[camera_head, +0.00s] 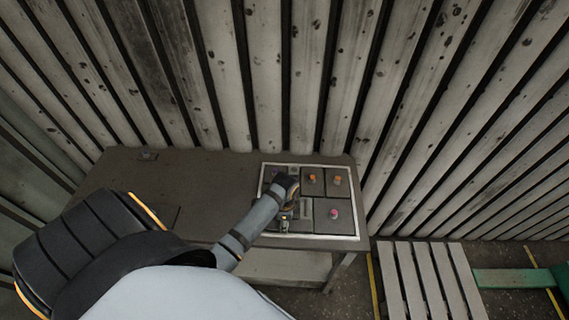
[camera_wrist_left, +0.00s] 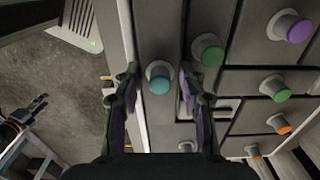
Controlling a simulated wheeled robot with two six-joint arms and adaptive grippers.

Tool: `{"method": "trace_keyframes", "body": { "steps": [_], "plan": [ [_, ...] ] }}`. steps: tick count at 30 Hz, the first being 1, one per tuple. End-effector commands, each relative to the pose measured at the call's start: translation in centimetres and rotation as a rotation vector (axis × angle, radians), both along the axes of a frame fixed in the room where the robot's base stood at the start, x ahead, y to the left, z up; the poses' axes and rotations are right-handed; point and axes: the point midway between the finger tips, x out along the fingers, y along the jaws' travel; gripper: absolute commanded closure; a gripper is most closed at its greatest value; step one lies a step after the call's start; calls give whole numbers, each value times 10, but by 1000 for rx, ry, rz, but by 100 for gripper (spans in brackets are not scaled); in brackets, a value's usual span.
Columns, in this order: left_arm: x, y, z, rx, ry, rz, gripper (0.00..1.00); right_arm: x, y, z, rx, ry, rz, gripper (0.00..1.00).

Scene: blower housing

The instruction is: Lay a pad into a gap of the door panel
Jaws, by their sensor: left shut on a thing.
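The door panel (camera_head: 357,222) is a white-framed tray on the table, filled with dark grey knobbed pads. In the left wrist view its pale rim (camera_wrist_left: 129,35) runs down beside my fingers. My left gripper (camera_head: 287,190) is over its left part. In the left wrist view the left gripper (camera_wrist_left: 158,92) has one finger on each side of a grey pad with a teal knob (camera_wrist_left: 159,78) and is shut on it. Whether this pad is clear of the panel I cannot tell. A gap with a light grey part (camera_wrist_left: 215,108) shows right of the fingers. What looks like my right gripper (camera_wrist_left: 38,103) is small at the left.
Other pads with purple (camera_wrist_left: 296,28), green (camera_wrist_left: 207,50) and orange (camera_wrist_left: 279,123) knobs lie close to the gripper. The table top (camera_head: 205,180) left of the panel is mostly clear. A corrugated wall (camera_head: 270,80) stands behind. A slatted pallet (camera_head: 425,275) lies at the right.

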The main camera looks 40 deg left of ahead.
Motion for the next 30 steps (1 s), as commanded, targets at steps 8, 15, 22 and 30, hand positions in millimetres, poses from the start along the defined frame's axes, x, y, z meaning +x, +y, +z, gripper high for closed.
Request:
{"method": "trace_keyframes", "body": {
  "steps": [8, 15, 22, 30],
  "plan": [
    [0, 0, 0, 0, 0, 0, 91, 0, 0, 0, 0, -1, 0, 60],
    [-1, 0, -5, 0, 2, 0, 91, 0, 0, 0, 0, 0, 0, 60],
    [-2, -1, -7, -1, 6, 0, 91, 0, 0, 0, 0, 0, 0, 60],
    [-3, -1, -8, -1, 8, 0, 33, 0, 0, -1, 0, 0, 0, 60]
  ]
}}
